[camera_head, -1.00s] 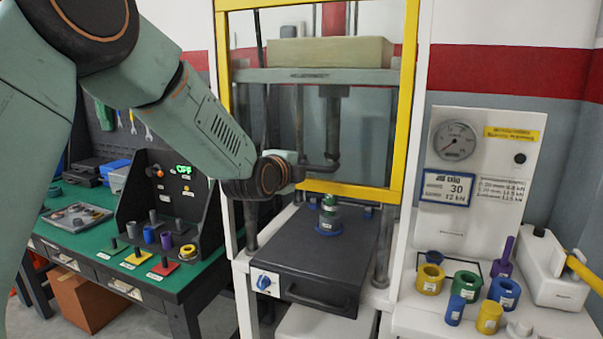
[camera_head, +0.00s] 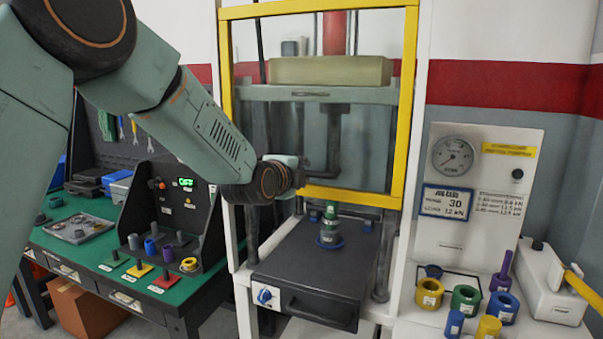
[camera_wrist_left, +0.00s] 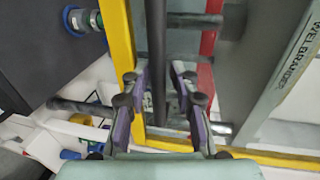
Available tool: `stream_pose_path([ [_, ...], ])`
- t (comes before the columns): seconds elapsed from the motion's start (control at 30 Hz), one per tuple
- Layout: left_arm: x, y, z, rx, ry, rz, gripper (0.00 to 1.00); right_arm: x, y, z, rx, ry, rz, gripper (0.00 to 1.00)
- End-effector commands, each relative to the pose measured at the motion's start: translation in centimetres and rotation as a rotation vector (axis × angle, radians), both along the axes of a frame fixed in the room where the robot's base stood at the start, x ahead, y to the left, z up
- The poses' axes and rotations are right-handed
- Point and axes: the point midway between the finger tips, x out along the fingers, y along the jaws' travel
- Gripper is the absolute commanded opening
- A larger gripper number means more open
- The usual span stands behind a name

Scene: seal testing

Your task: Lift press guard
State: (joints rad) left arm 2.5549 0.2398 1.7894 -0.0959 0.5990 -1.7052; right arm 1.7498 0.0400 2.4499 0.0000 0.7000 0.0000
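The press guard (camera_head: 352,197) is a clear panel in a yellow frame at the front of the press, in the middle of the head view. Its bottom bar is a little above the round green-and-blue fixture (camera_head: 331,232). My left gripper (camera_head: 298,176) is at the guard's lower left, at a dark handle bar (camera_head: 322,172). My right gripper is out of view.
A dark plate with a front handle (camera_head: 315,272) lies under the guard. A green workbench (camera_head: 85,245) with seals and tools stands left. At right are a gauge panel (camera_head: 480,170) and several coloured rings. A pale block (camera_head: 330,70) sits on the upper crosshead.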

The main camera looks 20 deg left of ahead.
Motion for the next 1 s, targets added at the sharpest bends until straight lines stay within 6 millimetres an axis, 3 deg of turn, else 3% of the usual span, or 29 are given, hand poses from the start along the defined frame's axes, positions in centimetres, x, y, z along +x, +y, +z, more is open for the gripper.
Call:
stream_pose_path([
  [0.47, -0.6, 0.0, 0.2, -0.002, -0.002, 0.001, 0.36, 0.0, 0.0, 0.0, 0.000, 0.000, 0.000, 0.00],
  [1.0, -9.1, -0.4, 1.9, -0.004, -0.001, 0.000, 0.36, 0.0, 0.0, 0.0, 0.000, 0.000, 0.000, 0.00],
])
